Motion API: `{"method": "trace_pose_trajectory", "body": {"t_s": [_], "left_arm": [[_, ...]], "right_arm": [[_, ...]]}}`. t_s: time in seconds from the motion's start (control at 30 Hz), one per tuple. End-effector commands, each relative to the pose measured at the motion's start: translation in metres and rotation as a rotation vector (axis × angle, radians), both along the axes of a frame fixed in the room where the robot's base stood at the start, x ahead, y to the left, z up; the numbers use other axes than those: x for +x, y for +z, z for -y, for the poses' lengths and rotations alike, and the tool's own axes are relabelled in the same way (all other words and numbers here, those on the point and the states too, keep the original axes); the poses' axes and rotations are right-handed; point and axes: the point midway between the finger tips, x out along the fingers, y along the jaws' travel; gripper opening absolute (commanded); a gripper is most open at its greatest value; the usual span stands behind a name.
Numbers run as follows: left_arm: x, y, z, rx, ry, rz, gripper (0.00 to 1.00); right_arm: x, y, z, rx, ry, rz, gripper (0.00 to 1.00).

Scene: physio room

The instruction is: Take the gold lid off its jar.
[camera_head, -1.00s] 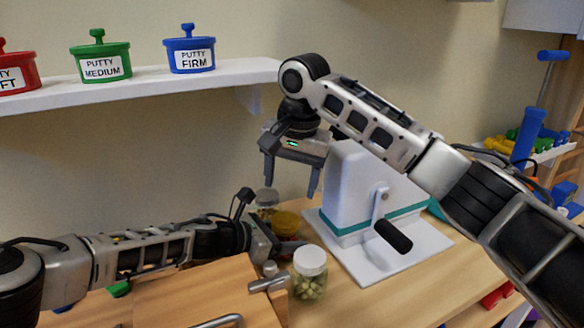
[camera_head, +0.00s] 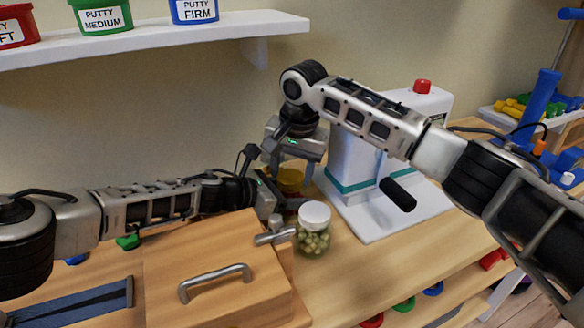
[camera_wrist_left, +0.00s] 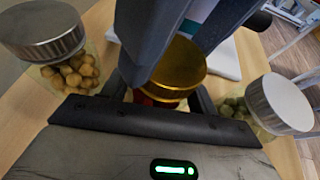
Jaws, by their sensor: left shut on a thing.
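The gold lid (camera_wrist_left: 182,66) sits on a jar with red contents (camera_wrist_left: 150,98). In the head view the lid (camera_head: 290,179) shows between the right gripper's fingers. My left gripper (camera_head: 274,200) comes in from the left and is shut on the jar's body, below the lid. My right gripper (camera_head: 292,168) points down from above, its fingers apart. Its fingertips are about at the lid's height, one on each side. I cannot tell whether they touch it. The far side of the jar is hidden.
A jar of green contents with a pale lid (camera_head: 314,228) stands close at front right. A silver-lidded jar (camera_wrist_left: 58,45) of brown balls is close on the other side. A white crank machine (camera_head: 362,165) stands behind right. A wooden box (camera_head: 215,265) lies under my left arm.

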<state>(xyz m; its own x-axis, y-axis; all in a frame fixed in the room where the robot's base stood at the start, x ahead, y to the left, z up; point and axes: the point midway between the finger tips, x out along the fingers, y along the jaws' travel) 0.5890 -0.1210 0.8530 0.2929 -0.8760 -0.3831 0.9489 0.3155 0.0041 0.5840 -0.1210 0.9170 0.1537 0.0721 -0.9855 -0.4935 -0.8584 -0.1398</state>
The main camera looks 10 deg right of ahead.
Motion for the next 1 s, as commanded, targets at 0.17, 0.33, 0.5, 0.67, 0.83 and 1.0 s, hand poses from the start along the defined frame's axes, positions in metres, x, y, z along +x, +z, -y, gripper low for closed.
{"method": "trace_pose_trajectory", "body": {"t_s": [0.17,0.33,0.5,0.67,0.83,1.0], "left_arm": [[0.0003,0.0011,0.0003,-0.002,0.000,0.001,0.00],[0.0003,0.0011,0.0003,-0.002,0.000,0.001,0.00],[0.0004,0.0011,0.0002,-0.001,0.000,0.000,0.00],[0.0003,0.0010,0.0002,-0.001,0.000,0.000,0.00],[0.0004,0.0009,0.0001,-0.001,0.001,0.001,0.00],[0.0004,0.0008,0.0000,-0.001,0.001,0.001,0.00]], "right_arm": [[0.0000,0.0004,-0.0002,0.000,0.000,0.000,0.23],[0.0000,0.0005,-0.0001,0.000,0.011,0.000,0.22],[0.0006,0.0006,0.0004,0.001,0.187,-0.002,0.22],[0.0005,0.0007,0.0008,0.001,0.296,0.000,0.22],[0.0005,0.0007,0.0009,0.000,0.299,0.000,0.22],[0.0005,0.0008,0.0008,0.001,0.297,0.000,0.71]]}}
